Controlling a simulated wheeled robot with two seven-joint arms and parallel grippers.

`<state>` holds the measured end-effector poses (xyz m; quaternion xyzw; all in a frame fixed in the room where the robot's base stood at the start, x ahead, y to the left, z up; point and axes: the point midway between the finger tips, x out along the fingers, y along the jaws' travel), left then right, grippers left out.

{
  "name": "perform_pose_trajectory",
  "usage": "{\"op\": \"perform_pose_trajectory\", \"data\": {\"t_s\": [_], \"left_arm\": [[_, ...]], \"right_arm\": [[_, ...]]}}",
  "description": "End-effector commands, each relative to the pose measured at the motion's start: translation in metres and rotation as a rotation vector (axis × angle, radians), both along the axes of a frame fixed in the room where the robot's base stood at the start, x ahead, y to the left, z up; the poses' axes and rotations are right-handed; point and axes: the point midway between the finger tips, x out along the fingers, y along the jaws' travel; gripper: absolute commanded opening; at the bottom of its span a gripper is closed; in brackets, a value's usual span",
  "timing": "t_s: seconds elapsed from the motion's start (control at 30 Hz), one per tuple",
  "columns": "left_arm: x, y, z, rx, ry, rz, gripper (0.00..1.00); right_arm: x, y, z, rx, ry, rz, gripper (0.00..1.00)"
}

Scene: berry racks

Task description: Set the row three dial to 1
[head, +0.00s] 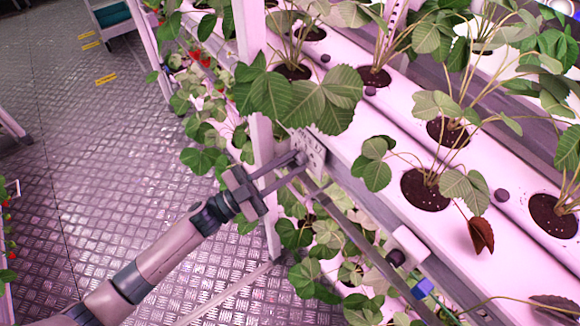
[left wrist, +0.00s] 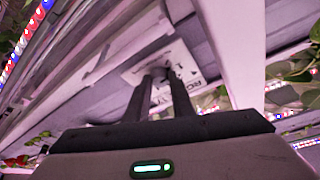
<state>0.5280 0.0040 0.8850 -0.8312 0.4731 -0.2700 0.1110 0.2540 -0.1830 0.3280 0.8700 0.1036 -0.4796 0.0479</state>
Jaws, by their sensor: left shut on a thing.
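The dial (left wrist: 160,72) is a small dark knob on a pale plate (left wrist: 188,62) with dark lettering, fixed to the end of a rack row. In the head view the plate (head: 315,152) sits beside the white upright post, partly under strawberry leaves. My left gripper (head: 299,166) reaches in from the lower left, and its two fingers are closed around the dial. The left wrist view shows the fingers (left wrist: 158,85) on either side of the knob. The fingers hide part of the plate, and I cannot read the dial's setting. My right gripper is not in view.
A white rack channel (head: 350,195) with potted strawberry plants runs along the right. Leaves (head: 305,100) hang just above the plate. A white box with a dark knob (head: 396,257) and a blue block (head: 422,288) sit lower right. The metal floor (head: 110,160) at left is open.

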Motion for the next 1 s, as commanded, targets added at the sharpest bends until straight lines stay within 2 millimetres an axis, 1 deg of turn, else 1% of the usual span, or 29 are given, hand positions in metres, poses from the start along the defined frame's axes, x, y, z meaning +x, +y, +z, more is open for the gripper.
{"op": "perform_pose_trajectory", "data": {"t_s": [0.2, 0.4, 0.87, 0.9, 0.97, 1.0], "left_arm": [[0.0016, 0.0012, 0.0009, 0.085, -0.117, 0.000, 0.00], [0.0021, 0.0017, 0.0014, 0.130, -0.178, 0.001, 0.00], [0.0020, 0.0014, 0.0016, 0.144, -0.197, 0.001, 0.00], [0.0020, 0.0014, 0.0016, 0.144, -0.197, 0.001, 0.24], [0.0019, 0.0013, 0.0015, 0.144, -0.197, 0.001, 0.38], [0.0019, 0.0013, 0.0015, 0.144, -0.197, 0.001, 0.40]], "right_arm": [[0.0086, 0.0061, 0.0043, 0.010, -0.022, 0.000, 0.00], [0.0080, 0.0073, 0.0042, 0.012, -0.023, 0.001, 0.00], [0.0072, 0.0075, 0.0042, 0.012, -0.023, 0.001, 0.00], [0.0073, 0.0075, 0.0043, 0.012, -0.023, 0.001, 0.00], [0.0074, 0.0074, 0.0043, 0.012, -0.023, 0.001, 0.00], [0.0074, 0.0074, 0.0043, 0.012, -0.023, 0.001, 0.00]]}}
